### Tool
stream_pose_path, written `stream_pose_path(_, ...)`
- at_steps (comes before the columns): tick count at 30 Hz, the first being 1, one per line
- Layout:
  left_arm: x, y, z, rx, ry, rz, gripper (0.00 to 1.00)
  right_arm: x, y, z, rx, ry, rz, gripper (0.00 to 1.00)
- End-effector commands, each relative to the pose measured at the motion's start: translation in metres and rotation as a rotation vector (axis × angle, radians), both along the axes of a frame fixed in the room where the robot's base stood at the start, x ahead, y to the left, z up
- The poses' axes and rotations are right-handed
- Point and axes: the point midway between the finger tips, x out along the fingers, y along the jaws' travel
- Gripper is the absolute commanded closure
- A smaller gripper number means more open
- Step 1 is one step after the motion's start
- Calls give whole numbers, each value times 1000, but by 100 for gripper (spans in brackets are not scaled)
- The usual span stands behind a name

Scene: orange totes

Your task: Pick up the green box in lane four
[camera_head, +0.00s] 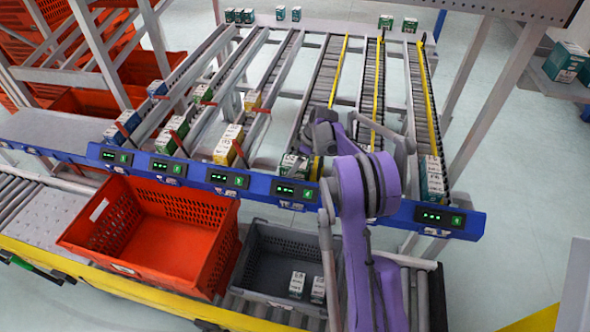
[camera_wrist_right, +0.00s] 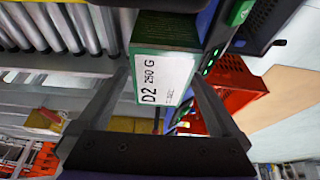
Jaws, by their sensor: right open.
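The green box (camera_head: 293,166) stands at the front end of lane four, just behind the blue rail, in the head view. In the right wrist view the green box (camera_wrist_right: 165,38) shows its green side and a white label reading "D2 250 G". My right gripper (camera_wrist_right: 160,82) is open, with one finger on each side of the box's label end. I cannot tell whether the fingers touch the box. In the head view my purple right arm reaches over the rail, and its fingertips are hard to make out. My left gripper is not in view.
The blue rail (camera_head: 205,176) with lit displays runs across the lane fronts. An orange tote (camera_head: 165,232) and a grey tote (camera_head: 262,262) with two white boxes stand before it.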

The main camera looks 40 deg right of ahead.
Motion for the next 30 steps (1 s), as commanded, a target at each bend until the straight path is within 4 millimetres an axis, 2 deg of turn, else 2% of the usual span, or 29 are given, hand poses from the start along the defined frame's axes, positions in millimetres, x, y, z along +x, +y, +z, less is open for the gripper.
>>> stream_pose_path(30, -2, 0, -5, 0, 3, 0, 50, 1, 1, -9, 0, 0, 0, 0)
